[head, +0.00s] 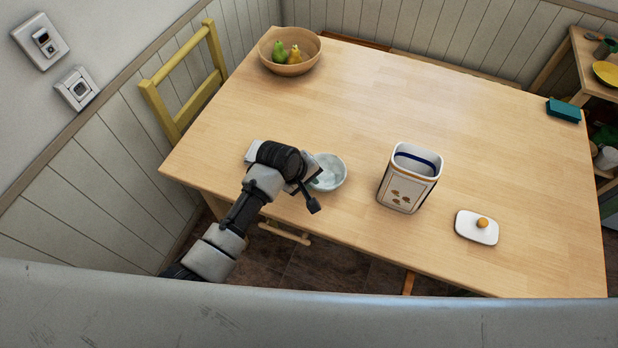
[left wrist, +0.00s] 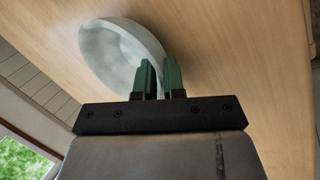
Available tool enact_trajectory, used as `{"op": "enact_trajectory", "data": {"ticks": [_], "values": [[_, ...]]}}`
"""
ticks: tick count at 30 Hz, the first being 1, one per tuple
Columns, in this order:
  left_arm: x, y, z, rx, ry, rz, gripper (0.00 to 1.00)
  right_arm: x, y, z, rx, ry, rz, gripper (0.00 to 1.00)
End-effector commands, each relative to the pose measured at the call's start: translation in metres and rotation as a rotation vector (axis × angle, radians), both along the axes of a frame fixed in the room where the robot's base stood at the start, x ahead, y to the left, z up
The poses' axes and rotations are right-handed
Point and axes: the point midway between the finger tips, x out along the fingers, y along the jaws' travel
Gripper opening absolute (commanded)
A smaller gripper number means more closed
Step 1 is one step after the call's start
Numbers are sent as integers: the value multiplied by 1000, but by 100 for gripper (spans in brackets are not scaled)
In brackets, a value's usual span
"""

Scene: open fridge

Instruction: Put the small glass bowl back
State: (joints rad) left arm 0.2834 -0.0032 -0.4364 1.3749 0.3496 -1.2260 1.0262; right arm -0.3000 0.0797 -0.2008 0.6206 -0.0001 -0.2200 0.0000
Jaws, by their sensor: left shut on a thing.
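The small glass bowl (head: 331,171) is pale and translucent, near the front edge of the wooden table. My left gripper (head: 315,178) comes in from the left and is shut on the bowl's rim. In the left wrist view the green fingertips (left wrist: 159,77) pinch the near side of the bowl (left wrist: 112,52), whose opening shows tilted in that view. I cannot tell whether the bowl touches the tabletop or is slightly above it. My right gripper is not in view.
On the table (head: 480,130) stand a white canister (head: 401,195) without its lid, the lid (head: 477,227) to its right, and a wooden bowl (head: 268,53) with fruit at the back left. A yellow chair (head: 160,100) stands at the left. The table's middle is clear.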

Motion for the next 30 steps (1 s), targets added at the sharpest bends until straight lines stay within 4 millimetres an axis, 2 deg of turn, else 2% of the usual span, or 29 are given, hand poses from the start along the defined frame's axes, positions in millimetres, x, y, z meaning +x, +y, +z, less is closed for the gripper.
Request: {"op": "enact_trajectory", "data": {"ticks": [2,3,7,15,19,30], "values": [[0,0,-2,-1,-1,0,0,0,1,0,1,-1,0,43],[0,0,-2,0,0,0,14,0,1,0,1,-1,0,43],[0,0,-2,0,0,0,34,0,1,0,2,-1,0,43],[0,0,-1,0,0,0,35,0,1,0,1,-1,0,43],[-2,3,7,-1,-2,0,35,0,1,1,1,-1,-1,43],[-21,29,74,-2,-3,0,35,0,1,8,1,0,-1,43]]}}
